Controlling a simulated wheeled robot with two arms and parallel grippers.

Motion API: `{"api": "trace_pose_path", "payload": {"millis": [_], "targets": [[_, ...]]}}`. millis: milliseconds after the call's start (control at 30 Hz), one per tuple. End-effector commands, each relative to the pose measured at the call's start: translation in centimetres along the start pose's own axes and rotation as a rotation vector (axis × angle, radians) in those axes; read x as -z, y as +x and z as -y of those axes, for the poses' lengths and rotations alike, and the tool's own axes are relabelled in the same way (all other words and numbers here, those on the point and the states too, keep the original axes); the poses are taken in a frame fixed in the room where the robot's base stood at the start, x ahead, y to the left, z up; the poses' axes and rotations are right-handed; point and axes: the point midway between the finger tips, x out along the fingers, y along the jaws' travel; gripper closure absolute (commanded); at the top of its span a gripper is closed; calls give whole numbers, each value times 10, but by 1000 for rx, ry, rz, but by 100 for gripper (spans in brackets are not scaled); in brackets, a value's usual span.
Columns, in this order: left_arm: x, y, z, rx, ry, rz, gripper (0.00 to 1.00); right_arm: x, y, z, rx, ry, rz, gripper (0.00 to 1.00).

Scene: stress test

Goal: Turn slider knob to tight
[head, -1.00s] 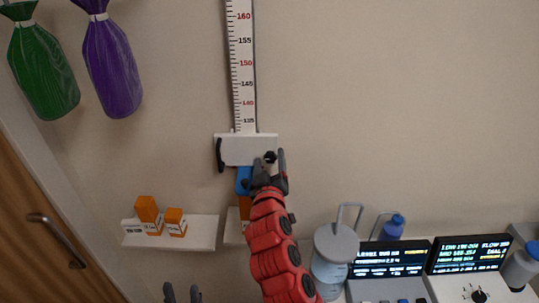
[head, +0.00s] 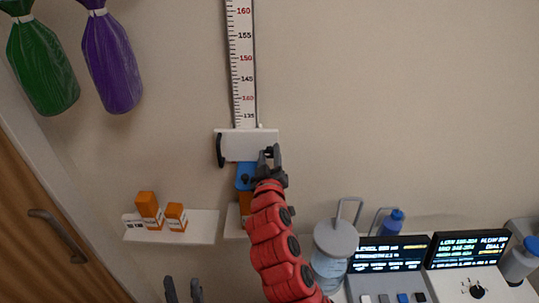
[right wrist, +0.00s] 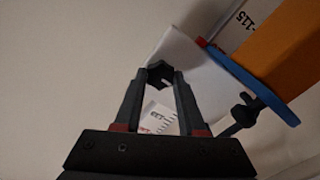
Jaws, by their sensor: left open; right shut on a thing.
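A white slider block (head: 245,145) sits at the lower end of a wall-mounted height scale (head: 242,70). A dark knob is on its right part; in the right wrist view this faceted knob (right wrist: 159,71) lies between my fingertips. My right gripper (head: 269,153), on the red arm, is shut on the knob; it also shows in the right wrist view (right wrist: 160,80). A black curved handle (head: 220,151) is on the block's left side. My left gripper (head: 184,288) is open and empty at the bottom edge. Any tight marking is not readable.
A blue piece (head: 244,177) hangs just below the block. A white shelf (head: 195,236) with orange boxes is at lower left. A grey-lidded container (head: 336,240) and display devices (head: 391,253) stand at lower right. The wall right of the scale is clear.

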Motion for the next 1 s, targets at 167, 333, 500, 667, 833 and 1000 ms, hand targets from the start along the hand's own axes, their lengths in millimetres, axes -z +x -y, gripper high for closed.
{"api": "trace_pose_path", "payload": {"millis": [167,333,500,667,833,1000], "targets": [[-2,-11,0,0,0,0,55,-3,0,2,0,27,-2,100],[-6,-37,-2,0,0,0,55,-8,0,4,0,102,-2,100],[-13,-77,-4,0,0,0,55,-10,0,5,0,230,-5,100],[-20,-118,-6,0,0,0,55,-11,-1,5,0,378,-7,100],[-27,-159,-8,0,0,0,55,-10,-1,3,0,541,-6,100],[-33,-195,-10,0,0,0,55,-11,0,2,1,701,-2,100]]}}
